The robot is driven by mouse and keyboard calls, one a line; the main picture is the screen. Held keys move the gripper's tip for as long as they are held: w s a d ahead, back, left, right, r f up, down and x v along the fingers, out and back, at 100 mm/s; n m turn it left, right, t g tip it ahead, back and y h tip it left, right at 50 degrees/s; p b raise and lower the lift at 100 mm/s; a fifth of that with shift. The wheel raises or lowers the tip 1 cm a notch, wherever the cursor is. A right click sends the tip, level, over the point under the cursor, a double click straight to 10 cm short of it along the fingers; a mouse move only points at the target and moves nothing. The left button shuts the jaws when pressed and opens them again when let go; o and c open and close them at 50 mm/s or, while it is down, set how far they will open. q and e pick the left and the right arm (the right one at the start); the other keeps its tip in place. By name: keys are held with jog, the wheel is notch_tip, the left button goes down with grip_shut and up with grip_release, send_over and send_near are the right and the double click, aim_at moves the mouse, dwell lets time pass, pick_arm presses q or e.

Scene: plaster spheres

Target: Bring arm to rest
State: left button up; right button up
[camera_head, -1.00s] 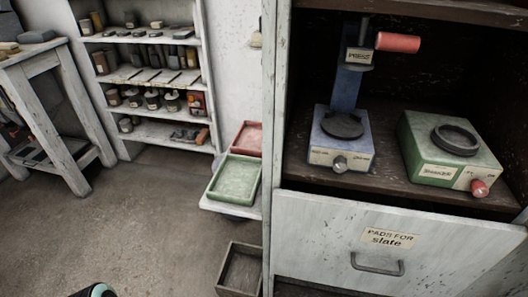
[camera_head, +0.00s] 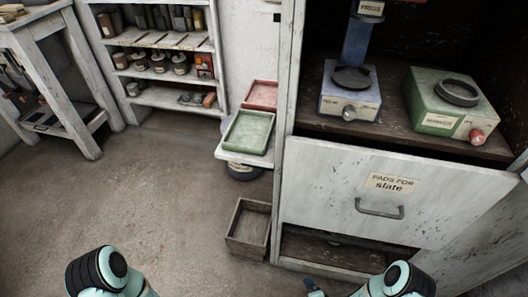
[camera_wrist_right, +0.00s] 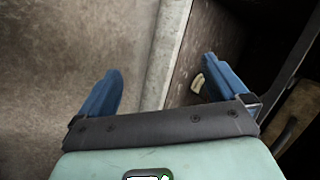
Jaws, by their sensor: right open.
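My right gripper (camera_wrist_right: 162,84) is open in the right wrist view, its two blue fingers wide apart with nothing between them. Behind the gap lie the floor and the pale edge of the cabinet. In the head view my right arm shows at the bottom right, and a small blue part, seemingly of its gripper (camera_head: 313,288), shows at the bottom edge. My left arm shows only as a joint at the bottom left; its gripper is out of the frame.
A white cabinet with a drawer front (camera_head: 395,190) stands close on the right, holding a blue press (camera_head: 350,95) and a green box (camera_head: 440,105). A wooden crate (camera_head: 248,228) sits on the floor below a green tray (camera_head: 248,130). Open floor lies to the left.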

jog(key=s+r+n+g, duration=0.4)
jog(key=s+r+n, duration=0.3)
jog(key=s+n, duration=0.3)
pick_arm(q)
jog(key=s+d+r+g+p, duration=0.1)
jog(key=s+d+r+p, duration=0.1)
jog(key=r+p, duration=0.5)
jog(key=s+d+r+g+h+p, duration=0.1)
jog(key=s+r+p, duration=0.2)
jog(key=r+p, duration=0.4)
jog(key=s+d+r+m+g+p, duration=0.1)
jog(key=s+d+r+p, duration=0.1)
jog(key=r+p, duration=0.6)
jog(key=shift+s+d+r+h, duration=0.3)
jog(key=shift+s+d+r, duration=0.05)
jog(key=shift+r, duration=0.45)
pick_arm(e)
jog(key=s+a+r+g, duration=0.1)
jog(key=s+r, duration=0.2)
jog(key=r, duration=0.4)
jog(key=s+a+r+g+y, duration=0.1)
jog(key=s+a+r, duration=0.1)
jog(key=r, duration=0.6)
jog(key=s+a+r+n+g+y, duration=0.1)
jog(key=s+r, duration=0.3)
jog(key=r, duration=0.4)
jog(key=shift+s+a+r+g, duration=0.25)
jog(key=shift+a+g, duration=0.15)
jog(key=shift+a, duration=0.2)
